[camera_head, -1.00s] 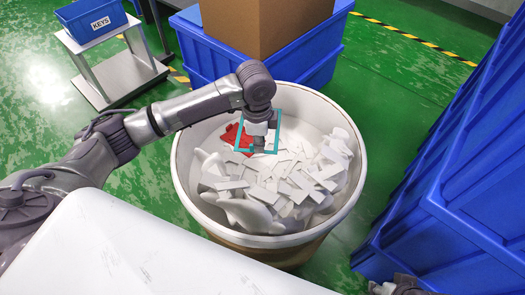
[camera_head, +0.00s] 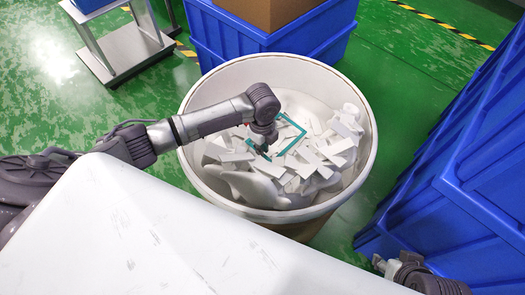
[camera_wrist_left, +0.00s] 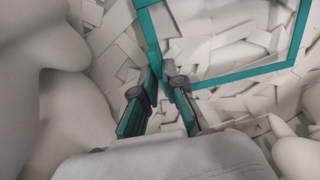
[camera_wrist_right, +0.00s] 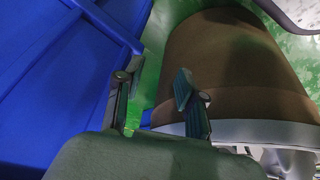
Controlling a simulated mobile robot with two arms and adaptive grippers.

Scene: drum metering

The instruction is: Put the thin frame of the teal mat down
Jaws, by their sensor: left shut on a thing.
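The thin teal frame (camera_head: 291,145) is an open rectangle inside the white drum (camera_head: 371,150), just over the loose white pieces (camera_head: 238,160). My left gripper (camera_head: 262,147) is over the pile and shut on one side of the frame. In the left wrist view the frame (camera_wrist_left: 250,73) extends from the fingertips (camera_wrist_left: 163,75) toward the upper right. I cannot tell whether it touches the pieces. My right gripper (camera_head: 380,264) is outside the drum at the lower right. In the right wrist view its fingers (camera_wrist_right: 157,76) are apart and empty.
Large blue bins (camera_head: 450,200) stand right of the drum. A blue bin (camera_head: 222,42) with a cardboard box (camera_head: 268,12) is behind it. A metal stand (camera_head: 118,52) is at the upper left. Green floor (camera_head: 395,80) is clear between the drum and right bins.

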